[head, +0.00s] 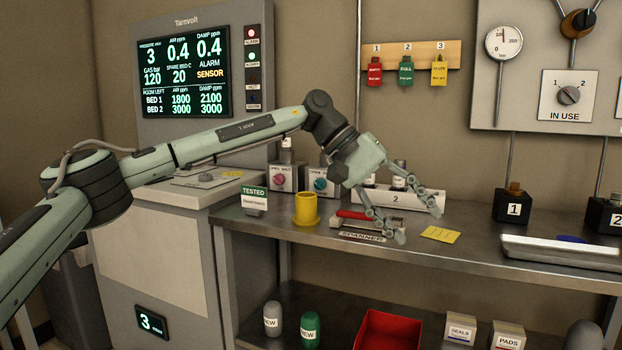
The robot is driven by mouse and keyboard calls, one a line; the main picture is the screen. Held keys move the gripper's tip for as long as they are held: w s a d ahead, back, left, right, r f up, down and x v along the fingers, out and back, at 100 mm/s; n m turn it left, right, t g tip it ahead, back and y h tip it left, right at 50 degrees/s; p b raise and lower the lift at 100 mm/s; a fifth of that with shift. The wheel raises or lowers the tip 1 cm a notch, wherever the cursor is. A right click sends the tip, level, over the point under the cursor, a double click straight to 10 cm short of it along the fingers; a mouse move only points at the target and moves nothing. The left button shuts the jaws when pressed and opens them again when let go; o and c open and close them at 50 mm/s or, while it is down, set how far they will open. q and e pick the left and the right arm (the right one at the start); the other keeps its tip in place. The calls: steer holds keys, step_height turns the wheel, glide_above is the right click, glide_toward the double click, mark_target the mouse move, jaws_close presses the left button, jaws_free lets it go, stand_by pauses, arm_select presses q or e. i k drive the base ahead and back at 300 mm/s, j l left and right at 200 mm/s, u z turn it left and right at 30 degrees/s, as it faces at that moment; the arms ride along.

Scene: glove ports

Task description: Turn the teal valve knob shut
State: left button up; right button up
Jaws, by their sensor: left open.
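The teal valve knob (320,184) is on the front of a small grey box at the back of the steel bench, left of centre. A matching box with a pink knob (280,179) stands to its left. My left gripper (419,225) is open and empty, its fingers spread and pointing down and right over the bench. It is to the right of the teal knob and apart from it. My left forearm passes above both boxes, and my wrist hides part of what stands behind. My right gripper is not in view.
A yellow cup (306,210) and a "TESTED" sign (254,200) stand in front of the knob boxes. A red-handled spanner in its holder (362,237), a white block marked 2 (376,199) and a yellow note (440,234) are near my gripper. A silver tray (560,252) lies at right.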

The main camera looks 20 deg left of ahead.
mark_target(320, 184)
steer(key=i+j, duration=0.3)
steer(key=j, duration=0.15)
steer(key=i+j, duration=0.3)
steer(key=j, duration=0.2)
steer(key=i+j, duration=0.3)
steer(key=j, duration=0.15)
steer(key=i+j, duration=0.3)
steer(key=j, duration=0.2)
